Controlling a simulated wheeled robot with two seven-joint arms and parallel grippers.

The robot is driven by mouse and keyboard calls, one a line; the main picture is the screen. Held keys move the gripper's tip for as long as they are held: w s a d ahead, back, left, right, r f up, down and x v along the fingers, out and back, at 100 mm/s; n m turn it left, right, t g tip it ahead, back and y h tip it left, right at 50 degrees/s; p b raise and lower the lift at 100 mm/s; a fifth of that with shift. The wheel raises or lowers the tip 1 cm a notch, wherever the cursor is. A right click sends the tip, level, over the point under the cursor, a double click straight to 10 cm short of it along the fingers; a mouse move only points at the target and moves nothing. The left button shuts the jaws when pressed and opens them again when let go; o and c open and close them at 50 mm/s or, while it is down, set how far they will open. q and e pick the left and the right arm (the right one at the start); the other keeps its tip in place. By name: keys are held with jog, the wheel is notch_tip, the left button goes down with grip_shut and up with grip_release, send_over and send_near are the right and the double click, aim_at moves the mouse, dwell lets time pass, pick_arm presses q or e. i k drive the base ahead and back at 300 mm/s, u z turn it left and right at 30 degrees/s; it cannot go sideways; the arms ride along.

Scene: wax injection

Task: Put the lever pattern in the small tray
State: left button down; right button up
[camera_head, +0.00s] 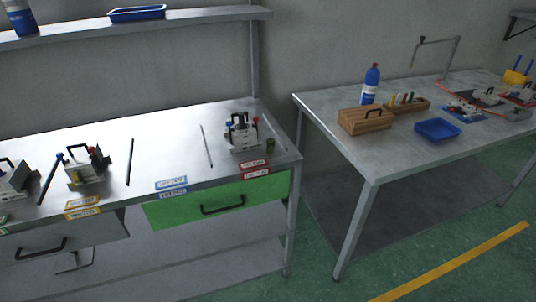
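A small blue tray (437,130) lies on the right-hand table, near its front edge, and looks empty. Another blue tray (137,13) lies on the shelf at the upper left. I cannot tell which one the task means. I cannot pick out the lever pattern for sure. Small mould-like devices with black handles stand on the left bench: one at its right end (241,133), one farther left (86,168), and one at the left edge (14,179). Neither of my grippers is in view.
The left bench (180,135) has a green drawer (220,200) below its right end. A gap separates it from the right table (375,160). That table holds a wooden box (365,121), a blue bottle (370,84) and red-edged equipment (485,97). Green floor (400,245) is clear in front.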

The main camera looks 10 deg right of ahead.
aim_at(431, 133)
jog(key=u, duration=0.55)
jog(key=i, duration=1.15)
jog(key=z, duration=0.4)
